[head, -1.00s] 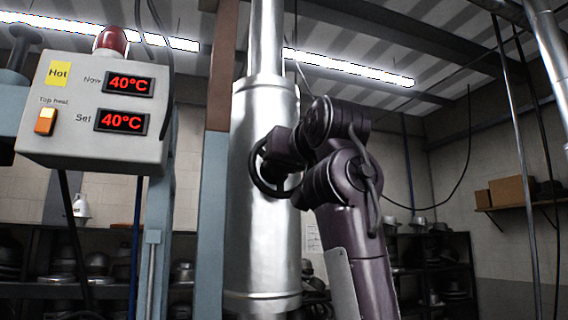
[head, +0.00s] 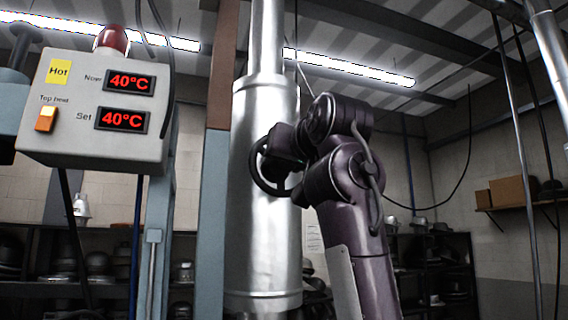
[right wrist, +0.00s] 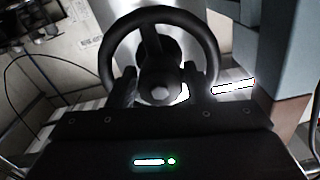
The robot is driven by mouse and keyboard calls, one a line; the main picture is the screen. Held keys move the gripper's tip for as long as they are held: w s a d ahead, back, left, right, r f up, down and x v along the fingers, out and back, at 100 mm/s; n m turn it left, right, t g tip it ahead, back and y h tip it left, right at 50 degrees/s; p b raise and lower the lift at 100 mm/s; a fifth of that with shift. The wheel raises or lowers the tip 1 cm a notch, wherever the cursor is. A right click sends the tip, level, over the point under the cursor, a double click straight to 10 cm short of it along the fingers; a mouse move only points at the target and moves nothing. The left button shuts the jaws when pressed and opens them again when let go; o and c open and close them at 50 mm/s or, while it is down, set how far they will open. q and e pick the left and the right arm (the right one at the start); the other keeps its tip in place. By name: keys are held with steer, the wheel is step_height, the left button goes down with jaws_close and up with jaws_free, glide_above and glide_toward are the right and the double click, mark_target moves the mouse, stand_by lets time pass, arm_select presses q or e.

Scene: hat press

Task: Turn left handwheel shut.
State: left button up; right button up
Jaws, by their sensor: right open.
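A dark handwheel (head: 258,166) sits in front of the shiny metal cylinder (head: 265,240) in the head view. It shows larger in the right wrist view (right wrist: 208,45), with a rim, spokes and a round hub. My right gripper (head: 277,160) is at the wheel, and its arm hides part of the rim. In the right wrist view the open fingers of my right gripper (right wrist: 160,90) stand on either side of the hub area, near the lower rim. I cannot tell whether they touch the wheel. My left gripper is in neither view.
A grey control box (head: 95,105) at the left reads 40°C for both Now and Set, with a red lamp (head: 112,40) on top. A blue-grey post (head: 212,230) stands just left of the cylinder. Shelves with hat forms (head: 440,270) line the back wall.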

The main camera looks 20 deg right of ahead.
steer(key=s+b, duration=0.3)
steer(key=s, duration=0.4)
steer(key=shift+s+d, duration=0.15)
steer(key=shift+d, duration=0.05)
